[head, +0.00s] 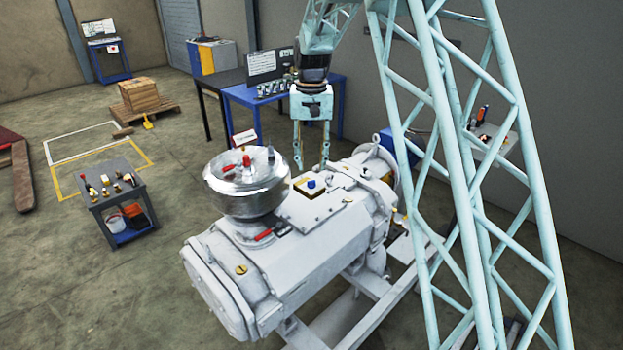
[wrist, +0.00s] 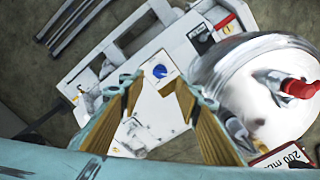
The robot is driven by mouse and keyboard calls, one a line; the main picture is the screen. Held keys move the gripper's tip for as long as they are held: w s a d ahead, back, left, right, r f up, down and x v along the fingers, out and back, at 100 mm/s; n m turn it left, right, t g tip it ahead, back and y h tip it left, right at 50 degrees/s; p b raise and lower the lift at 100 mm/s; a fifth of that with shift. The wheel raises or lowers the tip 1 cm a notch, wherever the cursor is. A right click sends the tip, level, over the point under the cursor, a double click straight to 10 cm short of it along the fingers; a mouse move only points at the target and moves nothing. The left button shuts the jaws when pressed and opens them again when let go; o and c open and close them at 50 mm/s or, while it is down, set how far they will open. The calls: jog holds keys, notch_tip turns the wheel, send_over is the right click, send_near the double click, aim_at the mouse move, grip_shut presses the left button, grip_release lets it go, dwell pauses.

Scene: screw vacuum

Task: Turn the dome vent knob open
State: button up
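A silver dome (head: 246,187) stands on the left part of the grey pump. A small red knob (head: 246,160) stands upright on its top. In the wrist view the dome (wrist: 255,75) is at the right, with a red-capped fitting (wrist: 300,88) on it. I cannot tell how far the knob is turned. My gripper (head: 311,166) points down above the pump body, to the right of the dome and apart from the knob. In the wrist view its fingers (wrist: 156,85) are spread and nothing is between them.
A box with a blue button (head: 311,183) sits on the pump below my gripper; the button (wrist: 159,71) also shows in the wrist view. A red lever (head: 264,234) is at the dome's base. A white card (head: 244,137) and a dark fitting (head: 270,154) rise from the dome.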

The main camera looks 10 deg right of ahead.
aim_at(312, 181)
jog(key=shift+f, duration=3.5)
jog(key=shift+c, duration=0.9)
jog(key=c, duration=0.7)
